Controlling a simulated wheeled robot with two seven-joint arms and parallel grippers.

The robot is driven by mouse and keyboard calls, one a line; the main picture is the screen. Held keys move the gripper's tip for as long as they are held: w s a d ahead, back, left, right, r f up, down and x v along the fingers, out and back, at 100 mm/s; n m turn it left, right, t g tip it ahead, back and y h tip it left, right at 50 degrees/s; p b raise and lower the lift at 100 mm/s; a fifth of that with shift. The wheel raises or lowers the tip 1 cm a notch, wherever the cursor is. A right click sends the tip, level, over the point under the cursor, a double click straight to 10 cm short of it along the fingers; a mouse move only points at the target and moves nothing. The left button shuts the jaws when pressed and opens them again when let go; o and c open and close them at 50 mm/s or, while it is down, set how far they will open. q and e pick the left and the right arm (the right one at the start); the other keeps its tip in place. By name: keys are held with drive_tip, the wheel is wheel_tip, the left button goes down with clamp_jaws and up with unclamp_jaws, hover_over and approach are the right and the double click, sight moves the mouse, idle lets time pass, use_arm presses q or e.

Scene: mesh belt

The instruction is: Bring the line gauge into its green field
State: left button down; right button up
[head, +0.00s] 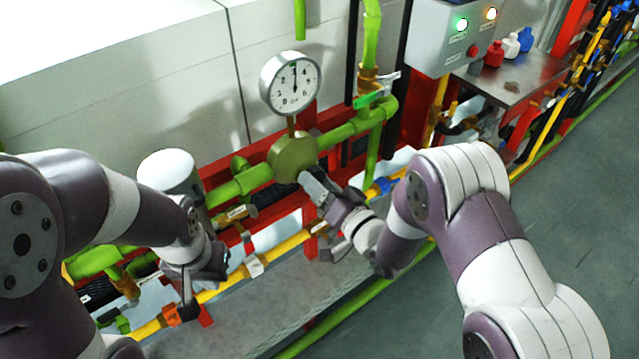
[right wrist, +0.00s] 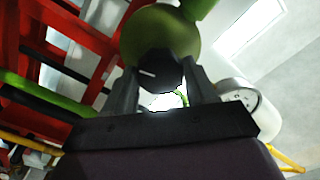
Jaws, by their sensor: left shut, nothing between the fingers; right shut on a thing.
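The line gauge (head: 291,83) is a round white dial in a grey rim, upright above an olive-green regulator body (head: 293,157). Its needle points nearly straight up, near the 3. A small green mark shows near the top of the dial; I cannot tell whether the needle lies inside it. My right gripper (head: 312,180) is at the front of the regulator. In the right wrist view its fingers (right wrist: 163,88) are shut on a black knob (right wrist: 158,70) below the green body (right wrist: 165,35). My left gripper (head: 188,298) is shut and empty, low beside the yellow pipe.
Green pipes (head: 340,134) run either side of the regulator, over a red frame (head: 305,210). A yellow pipe (head: 285,245) with an orange fitting (head: 180,314) runs below. A white-topped cylinder (head: 166,170) stands left. A grey box (head: 452,40) has green and amber lamps lit.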

drive_tip(key=o, duration=1)
drive_tip(key=shift+o, duration=0.2)
drive_tip(key=b+v, duration=0.1)
drive_tip(key=v, duration=1.1)
drive_tip(key=shift+s+d, duration=0.15)
drive_tip(key=shift+s, duration=0.15)
drive_tip(key=shift+f, duration=0.1)
